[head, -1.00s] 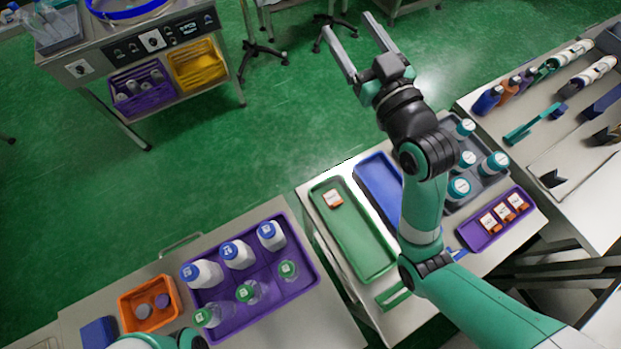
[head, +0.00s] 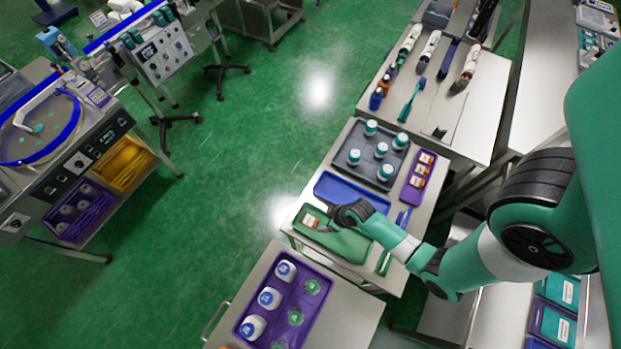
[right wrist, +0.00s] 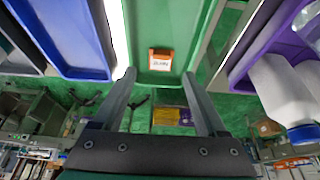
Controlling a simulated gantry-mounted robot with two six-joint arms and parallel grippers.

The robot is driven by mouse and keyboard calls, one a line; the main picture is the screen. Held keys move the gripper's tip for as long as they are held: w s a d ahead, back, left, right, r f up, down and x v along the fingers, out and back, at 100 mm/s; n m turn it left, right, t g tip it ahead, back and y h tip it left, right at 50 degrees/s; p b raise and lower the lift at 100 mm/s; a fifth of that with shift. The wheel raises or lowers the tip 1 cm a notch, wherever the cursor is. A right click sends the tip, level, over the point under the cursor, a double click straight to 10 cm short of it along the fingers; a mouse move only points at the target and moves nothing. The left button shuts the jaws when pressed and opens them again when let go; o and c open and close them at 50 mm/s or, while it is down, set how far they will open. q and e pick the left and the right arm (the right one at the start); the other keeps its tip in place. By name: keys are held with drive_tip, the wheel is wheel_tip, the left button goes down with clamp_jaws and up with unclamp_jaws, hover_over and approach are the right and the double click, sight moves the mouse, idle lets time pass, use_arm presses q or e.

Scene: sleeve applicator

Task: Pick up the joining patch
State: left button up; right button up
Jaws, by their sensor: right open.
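A small orange packet with a white label (head: 310,221), which looks like the joining patch, lies in the green tray (head: 345,243). In the right wrist view the packet (right wrist: 160,60) lies beyond my fingertips, about midway between them. Its label is too small to read. My right gripper (right wrist: 158,77) is open and empty, its two fingers spread apart. In the head view it is over the green tray close to the packet, with the fingers hard to make out. My left gripper is not in view.
A blue tray (head: 327,184) lies beside the green one. A purple tray (head: 405,192) holds more orange packets, and a grey tray (head: 362,138) holds several teal-lidded jars. A purple tray of bottles (head: 279,328) stands on the nearer table.

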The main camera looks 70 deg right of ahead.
sight(315, 223)
drive_tip(key=x, duration=0.2)
drive_tip(key=shift+f+b, duration=0.25)
drive_tip(key=shift+b, duration=0.1)
drive_tip(key=shift+w+f, duration=0.3)
drive_tip(key=shift+w, duration=0.05)
drive_tip(key=b+x, duration=0.2)
drive_tip(key=x, duration=0.3)
drive_tip(key=shift+w+f, duration=0.1)
drive_tip(key=shift+w, duration=0.05)
drive_tip(key=c, duration=1.1)
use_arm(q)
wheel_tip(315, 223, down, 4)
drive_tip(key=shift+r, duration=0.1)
use_arm(e)
drive_tip(key=shift+r, duration=0.2)
